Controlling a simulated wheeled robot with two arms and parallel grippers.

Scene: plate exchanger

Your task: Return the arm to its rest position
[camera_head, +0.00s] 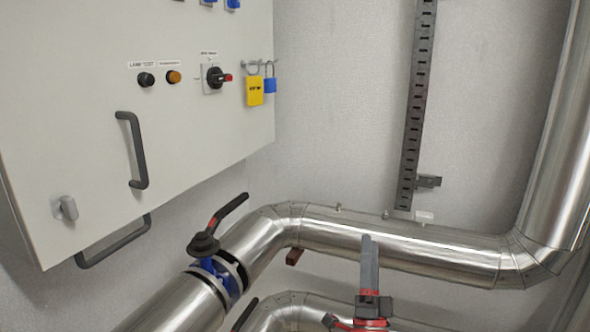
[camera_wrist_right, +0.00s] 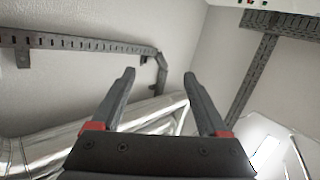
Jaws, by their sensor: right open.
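My right gripper (camera_head: 370,242) shows at the lower middle right of the head view, its grey finger upright in front of a shiny metal pipe (camera_head: 440,252). In that view the fingers overlap, so the gap between them is hidden. In the right wrist view the two grey fingers with red bases stand well apart, so the gripper (camera_wrist_right: 160,80) is open. My left gripper is in neither view.
A pale control cabinet (camera_head: 90,120) fills the upper left, with yellow (camera_head: 254,91) and blue (camera_head: 270,85) padlocks. A valve with a black and red lever (camera_head: 226,212) sits on the pipe below it. A slotted rail (camera_head: 415,110) runs up the wall. A lower pipe (camera_head: 290,312) passes near my gripper.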

